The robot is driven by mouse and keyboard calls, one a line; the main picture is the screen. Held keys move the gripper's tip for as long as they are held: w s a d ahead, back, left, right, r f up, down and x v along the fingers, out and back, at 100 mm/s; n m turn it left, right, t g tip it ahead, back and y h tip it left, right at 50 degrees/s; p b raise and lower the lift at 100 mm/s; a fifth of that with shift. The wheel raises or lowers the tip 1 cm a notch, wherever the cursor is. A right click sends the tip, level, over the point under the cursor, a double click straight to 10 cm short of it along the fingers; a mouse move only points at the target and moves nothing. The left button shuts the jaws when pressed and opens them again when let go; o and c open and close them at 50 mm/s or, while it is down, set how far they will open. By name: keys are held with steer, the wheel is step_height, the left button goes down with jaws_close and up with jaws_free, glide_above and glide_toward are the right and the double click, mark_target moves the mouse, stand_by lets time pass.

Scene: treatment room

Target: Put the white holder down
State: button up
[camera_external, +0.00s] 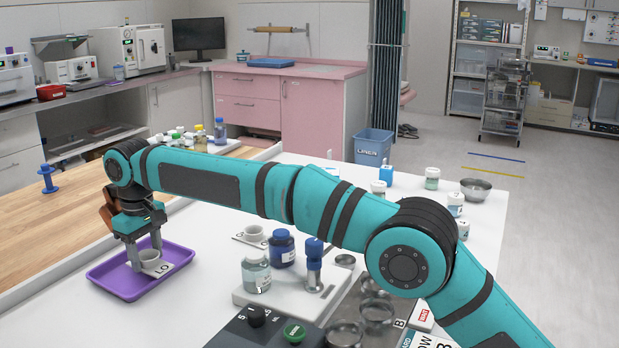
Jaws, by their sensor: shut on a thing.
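The white holder (150,259) is a small, round, cup-like piece between the fingers of my gripper (145,256). My gripper points down at the left and is shut on it. The holder is low over the purple tray (102,281), by a pale card with dark lettering (163,269) that reads roughly "LO". The fingers hide part of the holder, and I cannot tell whether its bottom touches the tray.
A similar white cup (254,233) stands on a card right of the tray. Blue-capped bottles (282,250) and a white block stand nearer the middle. Metal bowls (345,334) are at the front. The white table between tray and block is clear.

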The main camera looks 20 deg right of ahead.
steer(key=shift+f, duration=0.1)
steer(key=o, duration=1.4)
steer(key=shift+r, duration=3)
